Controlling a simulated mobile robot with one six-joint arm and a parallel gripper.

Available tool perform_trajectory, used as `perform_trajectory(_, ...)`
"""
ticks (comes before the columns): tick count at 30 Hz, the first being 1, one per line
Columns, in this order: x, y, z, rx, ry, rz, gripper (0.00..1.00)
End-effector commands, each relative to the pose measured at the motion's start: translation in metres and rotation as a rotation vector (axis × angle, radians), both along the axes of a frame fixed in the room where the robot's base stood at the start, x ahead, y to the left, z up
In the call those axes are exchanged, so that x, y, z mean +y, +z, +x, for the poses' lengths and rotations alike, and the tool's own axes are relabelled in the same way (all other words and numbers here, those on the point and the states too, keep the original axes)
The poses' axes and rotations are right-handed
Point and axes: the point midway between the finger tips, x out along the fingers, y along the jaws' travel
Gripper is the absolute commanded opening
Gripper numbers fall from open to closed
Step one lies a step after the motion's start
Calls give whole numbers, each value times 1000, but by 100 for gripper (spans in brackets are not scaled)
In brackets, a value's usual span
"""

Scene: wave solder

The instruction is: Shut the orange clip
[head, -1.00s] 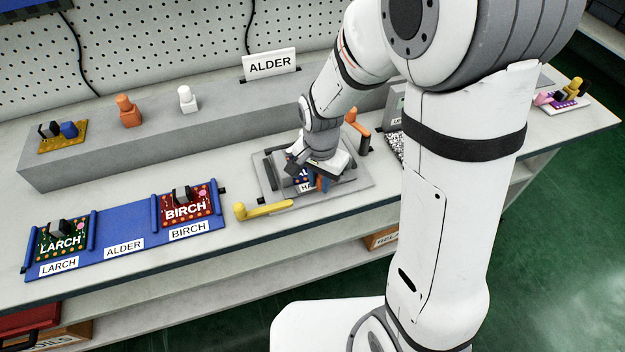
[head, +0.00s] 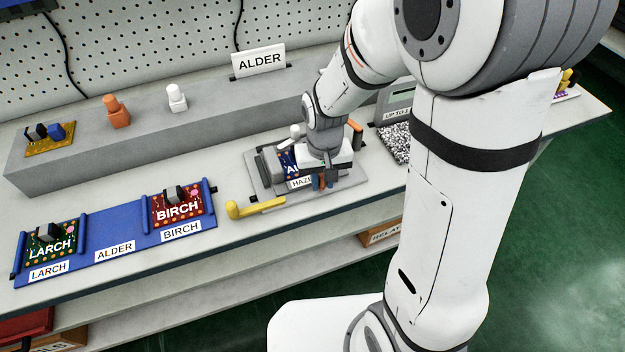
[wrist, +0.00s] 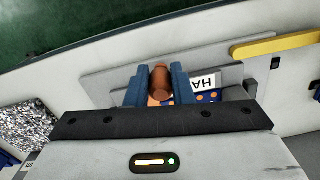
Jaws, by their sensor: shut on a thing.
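The orange clip (head: 357,127) shows only in part in the head view, at the back right of the grey fixture, behind my wrist; whether it is open or shut is unclear. My gripper (head: 323,182) points down over the fixture's front right part. In the wrist view its blue fingers (wrist: 154,84) are shut on a brown-orange rounded part (wrist: 160,82). A blue board (head: 288,163) lies in the fixture, partly hidden by my arm. A label starting "HAZE" (head: 301,183) is at the fixture's front.
A yellow clip (head: 255,207) lies along the fixture's front left. A blue tray (head: 113,228) holds the LARCH and BIRCH boards to the left, with its ALDER place bare. An orange piece (head: 117,111) and a white piece (head: 177,98) stand on the raised shelf.

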Motion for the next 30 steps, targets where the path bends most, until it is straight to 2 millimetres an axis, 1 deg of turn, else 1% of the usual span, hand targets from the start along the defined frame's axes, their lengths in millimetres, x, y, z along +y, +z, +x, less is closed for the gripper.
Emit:
perform_trajectory(1,-1,1,2,-8,41,2,0)
perform_trajectory(6,-6,1,2,-9,186,1,0)
perform_trajectory(15,-12,1,3,-8,372,1,0)
perform_trajectory(22,-14,1,3,-8,441,1,0)
perform_trajectory(30,-14,1,3,-7,461,1,0)
